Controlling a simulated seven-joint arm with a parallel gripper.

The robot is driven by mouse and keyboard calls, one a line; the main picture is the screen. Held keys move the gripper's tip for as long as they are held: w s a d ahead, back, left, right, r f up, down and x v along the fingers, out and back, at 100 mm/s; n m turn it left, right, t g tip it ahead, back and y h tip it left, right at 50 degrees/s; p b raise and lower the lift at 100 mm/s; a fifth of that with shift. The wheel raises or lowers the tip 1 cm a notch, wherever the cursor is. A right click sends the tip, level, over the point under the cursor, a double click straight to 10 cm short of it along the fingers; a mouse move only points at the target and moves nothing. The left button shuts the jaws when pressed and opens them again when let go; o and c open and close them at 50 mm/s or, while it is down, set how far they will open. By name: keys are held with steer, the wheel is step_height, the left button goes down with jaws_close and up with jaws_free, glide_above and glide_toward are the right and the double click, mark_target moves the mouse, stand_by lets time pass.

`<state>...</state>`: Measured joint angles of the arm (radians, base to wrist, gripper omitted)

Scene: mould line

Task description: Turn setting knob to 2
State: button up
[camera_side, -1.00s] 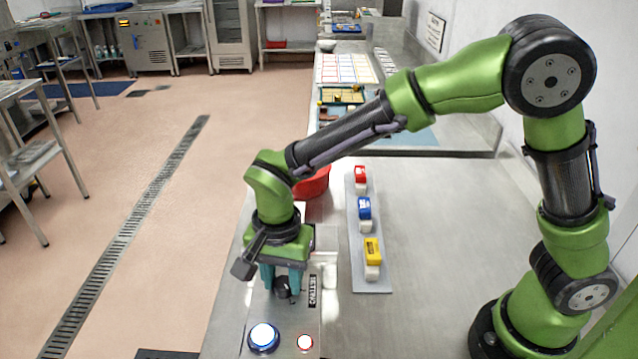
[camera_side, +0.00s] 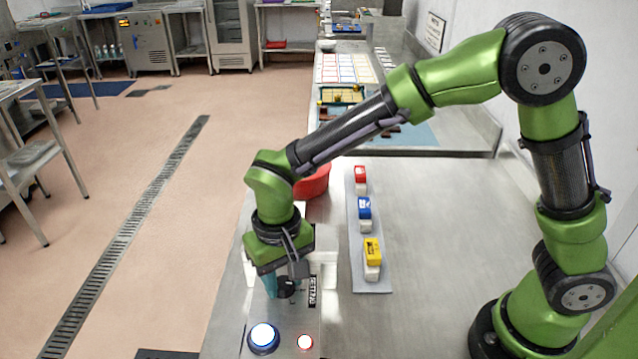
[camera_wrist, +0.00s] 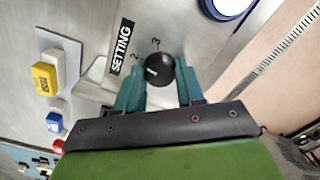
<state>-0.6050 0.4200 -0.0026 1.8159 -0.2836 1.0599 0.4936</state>
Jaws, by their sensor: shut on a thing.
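The black round setting knob (camera_wrist: 160,69) sits on a grey metal panel beside the "SETTING" label (camera_wrist: 121,47). The numerals 2 (camera_wrist: 135,57) and 3 (camera_wrist: 156,43) show on the panel near it. A short white mark on the knob lies on its left part, roughly on the side of the 2; I cannot tell whether it lines up exactly. My gripper (camera_wrist: 160,78) has its two teal fingers shut on the knob, one on each side. In the side view my gripper (camera_side: 284,285) points down over the knob, which is partly hidden.
A grey strip (camera_side: 372,286) with red, blue and yellow-topped switches stands to the right. A red bowl (camera_side: 314,183) is behind my arm.

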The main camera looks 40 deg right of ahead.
mark_target(283, 281)
steer(key=shift+r+n, duration=0.1)
steer(key=shift+n, duration=0.7)
steer(key=o, duration=1)
steer(key=shift+o, duration=0.2)
step_height(283, 281, up, 17)
steer(key=shift+w, duration=0.1)
